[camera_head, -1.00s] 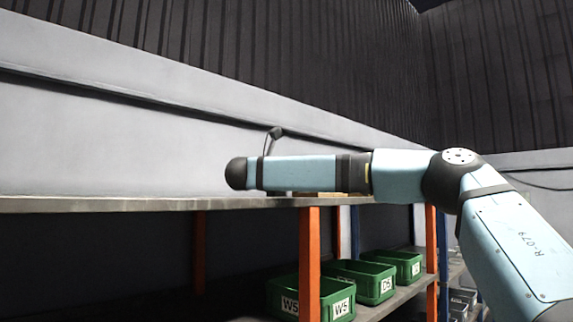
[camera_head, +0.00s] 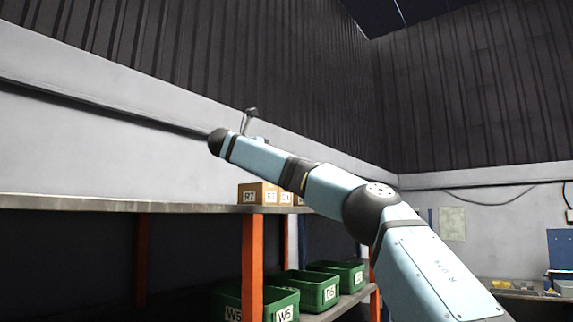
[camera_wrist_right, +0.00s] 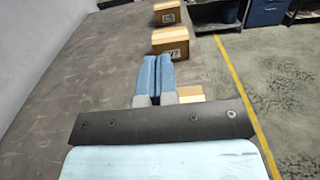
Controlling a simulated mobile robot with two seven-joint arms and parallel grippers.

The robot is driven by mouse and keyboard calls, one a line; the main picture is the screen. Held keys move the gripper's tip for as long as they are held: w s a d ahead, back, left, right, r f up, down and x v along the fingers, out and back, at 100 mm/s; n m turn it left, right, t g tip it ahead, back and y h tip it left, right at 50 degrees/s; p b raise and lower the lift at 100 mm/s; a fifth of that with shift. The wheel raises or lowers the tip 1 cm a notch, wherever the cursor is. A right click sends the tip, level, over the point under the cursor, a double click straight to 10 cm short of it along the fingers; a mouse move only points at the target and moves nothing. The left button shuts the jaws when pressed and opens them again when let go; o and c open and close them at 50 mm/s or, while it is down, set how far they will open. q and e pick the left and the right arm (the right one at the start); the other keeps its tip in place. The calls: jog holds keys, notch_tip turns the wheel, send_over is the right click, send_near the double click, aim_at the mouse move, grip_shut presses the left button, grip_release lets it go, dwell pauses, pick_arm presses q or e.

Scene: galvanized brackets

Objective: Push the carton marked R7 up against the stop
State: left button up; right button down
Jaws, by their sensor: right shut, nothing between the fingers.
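The carton marked R7 (camera_head: 250,193) stands on the shelf's upper board in the head view, left of other small cartons (camera_head: 285,197). My right arm crosses above and in front of them; its fingers cannot be made out there. In the right wrist view my right gripper (camera_wrist_right: 157,58) has its blue fingers shut together, with nothing between them. A carton (camera_wrist_right: 170,42) stands just beyond the fingertips, and a further carton (camera_wrist_right: 167,12) behind it. Their labels are too small to read surely. A pale block (camera_wrist_right: 189,92) shows beside the fingers. I cannot make out the stop. My left gripper is not in view.
The grey shelf board (camera_head: 120,202) is clear left of the cartons. Green bins (camera_head: 318,290) stand on the lower shelf, beside an orange upright (camera_head: 252,265). In the wrist view, floor with a yellow line (camera_wrist_right: 240,95) lies right of the board edge.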

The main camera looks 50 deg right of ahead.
jog(key=w+d, duration=0.1)
jog(key=d, duration=0.9)
jog(key=shift+d+p, duration=0.25)
jog(key=shift+p, duration=0.05)
